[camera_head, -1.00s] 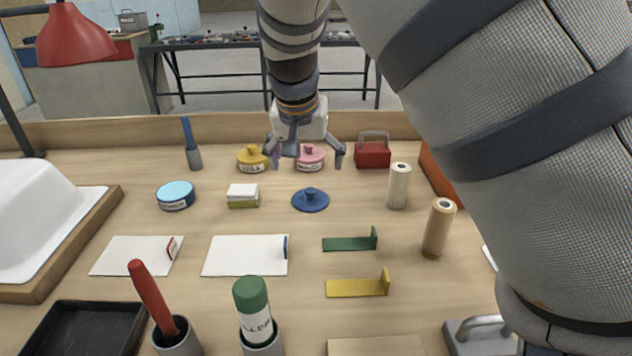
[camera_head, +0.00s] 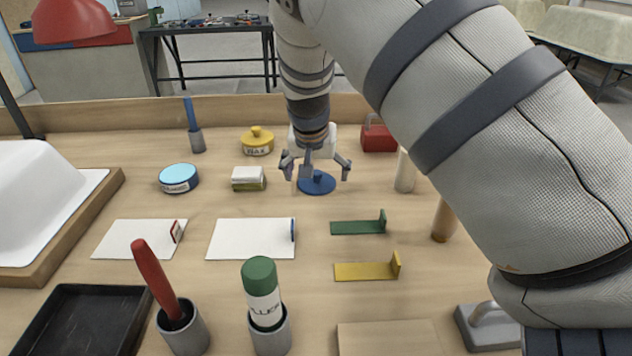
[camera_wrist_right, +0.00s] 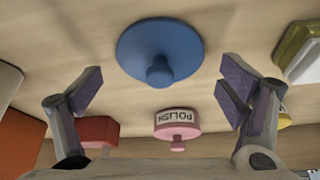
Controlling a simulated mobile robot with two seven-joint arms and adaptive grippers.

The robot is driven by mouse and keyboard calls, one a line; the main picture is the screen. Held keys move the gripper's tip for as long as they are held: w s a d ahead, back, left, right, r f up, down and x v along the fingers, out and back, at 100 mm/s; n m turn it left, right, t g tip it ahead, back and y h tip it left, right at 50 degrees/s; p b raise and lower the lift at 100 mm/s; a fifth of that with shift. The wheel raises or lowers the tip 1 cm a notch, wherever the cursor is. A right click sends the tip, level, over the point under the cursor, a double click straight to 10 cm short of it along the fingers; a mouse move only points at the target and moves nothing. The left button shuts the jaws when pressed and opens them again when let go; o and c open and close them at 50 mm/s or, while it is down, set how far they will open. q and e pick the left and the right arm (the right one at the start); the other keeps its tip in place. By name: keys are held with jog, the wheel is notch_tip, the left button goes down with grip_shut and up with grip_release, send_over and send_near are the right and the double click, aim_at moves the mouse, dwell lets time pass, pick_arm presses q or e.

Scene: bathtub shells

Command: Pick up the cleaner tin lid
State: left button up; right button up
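The round blue lid (camera_head: 318,186) with a centre knob lies flat on the bench. It shows large in the right wrist view (camera_wrist_right: 158,48), its knob between and slightly beyond the finger line. My right gripper (camera_head: 317,170) is open and empty above and just behind the lid, fingers spread either side of it. My left gripper is out of view.
A pink POLISH tin (camera_wrist_right: 177,126) stands behind the lid, with a yellow WAX tin (camera_head: 257,142) to its left. A white-and-green block (camera_head: 248,179) lies left of the lid. A cream cylinder (camera_head: 405,173) and red box (camera_head: 379,138) stand right.

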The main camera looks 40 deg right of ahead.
jog(key=c, duration=1.8)
jog(key=shift+s+a+f, duration=0.1)
grip_shut()
